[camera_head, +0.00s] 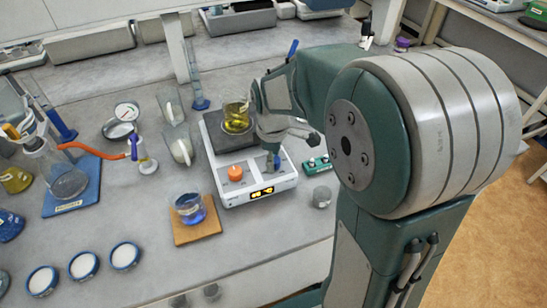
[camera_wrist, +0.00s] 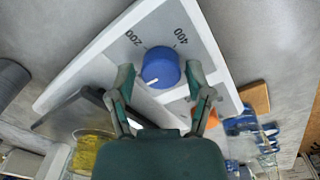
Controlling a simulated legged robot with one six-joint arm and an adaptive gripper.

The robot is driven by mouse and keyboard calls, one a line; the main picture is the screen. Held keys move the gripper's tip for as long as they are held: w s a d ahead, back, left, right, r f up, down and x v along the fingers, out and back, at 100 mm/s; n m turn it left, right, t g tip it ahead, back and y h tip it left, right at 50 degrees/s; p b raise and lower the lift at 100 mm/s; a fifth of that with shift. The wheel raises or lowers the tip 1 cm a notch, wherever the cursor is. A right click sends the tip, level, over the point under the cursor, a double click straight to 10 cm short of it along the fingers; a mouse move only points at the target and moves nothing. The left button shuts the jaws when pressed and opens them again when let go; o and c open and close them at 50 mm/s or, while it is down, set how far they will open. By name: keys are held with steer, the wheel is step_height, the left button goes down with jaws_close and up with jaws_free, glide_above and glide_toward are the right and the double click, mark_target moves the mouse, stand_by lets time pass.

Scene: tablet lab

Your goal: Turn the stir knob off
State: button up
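The white hotplate stirrer (camera_head: 230,193) stands on the bench with an orange knob (camera_head: 235,173), a blue knob (camera_head: 272,166) and a lit yellow display (camera_head: 262,191). In the wrist view the blue knob (camera_wrist: 160,68) sits on the panel between the printed marks 200 and 400. Its white pointer line faces the lower left. My gripper (camera_wrist: 160,76) is open, one finger on each side of the blue knob, with a visible gap on both sides. The right finger partly hides the orange knob (camera_wrist: 208,121). In the head view my gripper (camera_head: 272,150) is above the blue knob.
A beaker of yellow liquid (camera_head: 237,120) stands on the dark hotplate top, close to my gripper. A blue-liquid beaker (camera_head: 188,208) on a wooden coaster (camera_head: 197,234) is at front left. A green device (camera_head: 318,165) and metal cylinder (camera_head: 322,197) stand to the right.

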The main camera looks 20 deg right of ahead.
stand_by(0.3)
step_height(320, 180, up, 12)
steer(key=shift+s+a, duration=0.2)
stand_by(0.3)
steer(key=shift+s, duration=0.1)
steer(key=s+a+m+t, duration=0.2)
steer(key=s+m+t, duration=0.3)
steer(key=s+m, duration=0.6)
steer(key=s, duration=0.5)
steer(key=shift+s+a+f, duration=0.15)
steer(key=shift+a+f, duration=0.1)
steer(key=shift+a, duration=0.1)
